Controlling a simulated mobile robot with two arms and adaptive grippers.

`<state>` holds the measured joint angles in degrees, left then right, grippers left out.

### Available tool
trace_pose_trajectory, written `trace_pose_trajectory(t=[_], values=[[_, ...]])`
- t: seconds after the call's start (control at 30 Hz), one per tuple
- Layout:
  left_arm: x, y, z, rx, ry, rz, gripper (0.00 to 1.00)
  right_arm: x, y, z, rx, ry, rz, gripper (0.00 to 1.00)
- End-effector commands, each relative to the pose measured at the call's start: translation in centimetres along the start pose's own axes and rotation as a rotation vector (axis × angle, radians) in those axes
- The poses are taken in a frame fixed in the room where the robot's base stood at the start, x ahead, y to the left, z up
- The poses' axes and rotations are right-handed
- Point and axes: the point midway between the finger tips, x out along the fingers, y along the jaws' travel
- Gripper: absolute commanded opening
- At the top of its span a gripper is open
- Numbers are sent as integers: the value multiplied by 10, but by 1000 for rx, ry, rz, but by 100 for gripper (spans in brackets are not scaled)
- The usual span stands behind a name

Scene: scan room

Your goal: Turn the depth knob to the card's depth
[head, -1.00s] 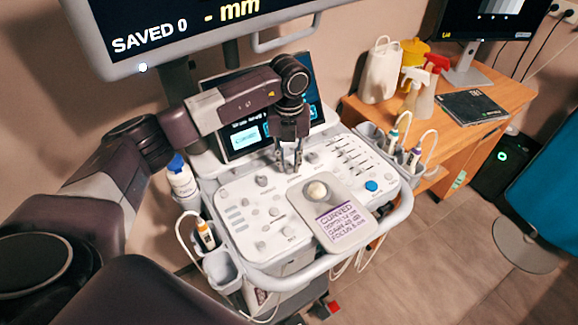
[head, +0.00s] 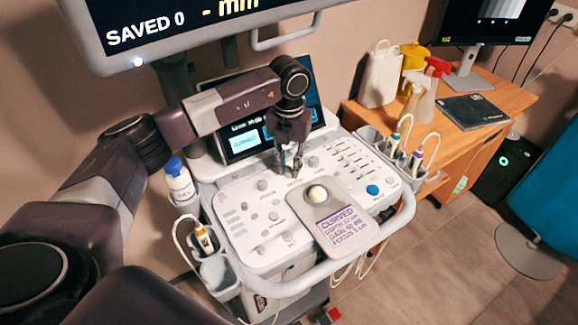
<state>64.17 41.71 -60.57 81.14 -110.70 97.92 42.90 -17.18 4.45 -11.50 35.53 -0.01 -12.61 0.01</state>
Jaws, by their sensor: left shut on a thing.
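The white control panel (head: 243,238) of the ultrasound cart fills the middle of the head view. My left gripper (head: 290,173) points down at the panel's upper middle, with its fingers shut on the depth knob, which they mostly hide. Small lettering shows just below the fingertips. The card (head: 343,229) lies on the grey plate below the trackball. It reads CURVED, with depth, gain and focus lines too small to read surely. The touch screen (head: 246,142) behind is partly covered by my left arm. My right gripper is not in view.
Other knobs (head: 263,185) and a blue button (head: 372,190) sit around the panel. A gel bottle (head: 179,182) and probes in holders flank it. A large monitor (head: 190,30) hangs above, reading SAVED 0. A wooden desk (head: 490,125) with spray bottles stands right.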

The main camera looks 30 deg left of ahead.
Motion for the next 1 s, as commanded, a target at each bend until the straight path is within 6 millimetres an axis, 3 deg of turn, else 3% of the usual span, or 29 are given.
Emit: trace_pose_trajectory(t=[0.07, 0.1, 0.23, 0.5, 0.63, 1.0], values=[[-1, 0, 1, 0, -2, -1, 0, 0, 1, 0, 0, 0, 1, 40], [-1, 0, 1, 0, -2, -1, 22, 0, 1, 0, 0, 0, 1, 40], [-1, 0, 0, 0, -2, 0, 36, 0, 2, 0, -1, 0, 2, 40], [-1, 0, 0, -1, -1, 0, 36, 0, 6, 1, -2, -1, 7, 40], [-10, 0, 1, -1, -4, -1, 36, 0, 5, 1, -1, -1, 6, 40], [-84, 0, 1, 0, -6, -1, 36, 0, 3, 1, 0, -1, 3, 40]])
